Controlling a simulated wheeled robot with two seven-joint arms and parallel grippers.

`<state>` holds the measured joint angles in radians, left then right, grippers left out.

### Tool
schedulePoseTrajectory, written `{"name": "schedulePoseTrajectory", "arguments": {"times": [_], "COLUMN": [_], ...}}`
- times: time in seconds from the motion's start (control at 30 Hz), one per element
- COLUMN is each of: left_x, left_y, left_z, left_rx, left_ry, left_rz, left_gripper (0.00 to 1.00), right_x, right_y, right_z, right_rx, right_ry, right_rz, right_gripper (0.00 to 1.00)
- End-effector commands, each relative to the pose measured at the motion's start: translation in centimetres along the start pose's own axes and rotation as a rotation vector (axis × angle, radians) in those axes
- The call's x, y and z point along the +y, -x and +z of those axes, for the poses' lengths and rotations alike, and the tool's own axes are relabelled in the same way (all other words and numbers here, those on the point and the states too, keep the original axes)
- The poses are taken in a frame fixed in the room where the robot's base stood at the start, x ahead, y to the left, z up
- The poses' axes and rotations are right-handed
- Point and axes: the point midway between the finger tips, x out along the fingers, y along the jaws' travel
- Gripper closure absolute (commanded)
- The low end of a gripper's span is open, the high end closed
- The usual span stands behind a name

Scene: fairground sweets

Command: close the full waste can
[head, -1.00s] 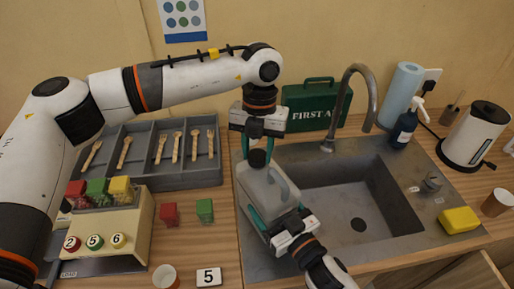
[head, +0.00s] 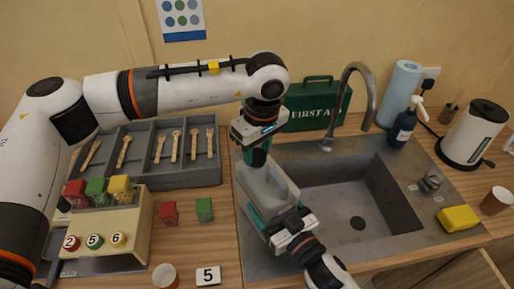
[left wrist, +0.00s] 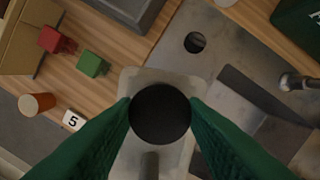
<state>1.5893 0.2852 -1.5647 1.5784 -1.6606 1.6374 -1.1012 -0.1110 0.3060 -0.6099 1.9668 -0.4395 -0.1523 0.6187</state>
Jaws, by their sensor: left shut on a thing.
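The waste can (head: 262,187) is a translucent grey jerrycan standing on the steel draining board, left of the sink basin. Its round black cap (left wrist: 160,114) sits at the top in the left wrist view, between the green fingers. My left gripper (head: 257,157) comes down from above and is shut on the cap. In the head view the fingers mostly hide the cap, so I cannot tell how tightly it sits. My right gripper (head: 277,214) reaches in from the front, its teal fingers on both sides of the can's body.
The sink basin (head: 340,205) and tap (head: 369,97) are to the right, with a green first aid box (head: 316,104) behind. A cutlery tray (head: 180,176), a block dispenser (head: 128,222), loose red and green blocks, a paper cup (head: 165,277) and a "5" card (head: 208,275) are left.

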Motion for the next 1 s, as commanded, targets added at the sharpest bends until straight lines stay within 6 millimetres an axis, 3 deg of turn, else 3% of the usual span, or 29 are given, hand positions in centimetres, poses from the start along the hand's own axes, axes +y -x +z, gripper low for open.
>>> {"name": "schedulePoseTrajectory", "arguments": {"times": [0.2, 0.4, 0.53, 0.57, 0.7, 1.0], "left_x": [0.09, 0.06, 0.04, 0.03, 0.05, 0.05], "left_y": [0.00, 0.02, 0.02, 0.03, 0.01, 0.13], "left_z": [0.47, 0.50, 0.51, 0.52, 0.41, 0.21], "left_rx": [-0.007, -0.008, -0.008, -0.009, -0.006, -0.003], "left_ry": [-0.444, -0.752, -0.742, -0.741, -0.742, -0.745], "left_rz": [-0.056, -0.093, -0.091, -0.091, -0.091, -0.092], "left_gripper": [0.82, 0.82, 0.82, 0.58, 0.36, 0.36], "right_x": [-0.01, 0.00, 0.01, 0.01, 0.01, 0.00], "right_y": [0.07, 0.08, 0.08, 0.08, 0.07, 0.04], "right_z": [-0.05, -0.04, -0.04, -0.04, -0.04, -0.04], "right_rx": [0.001, 0.001, 0.001, 0.001, 0.001, 0.001], "right_ry": [0.000, 0.000, 0.000, 0.000, 0.000, 0.000], "right_rz": [0.000, 0.000, 0.000, 0.000, 0.000, 0.000], "right_gripper": [0.82, 0.82, 0.82, 0.82, 0.82, 0.82]}}
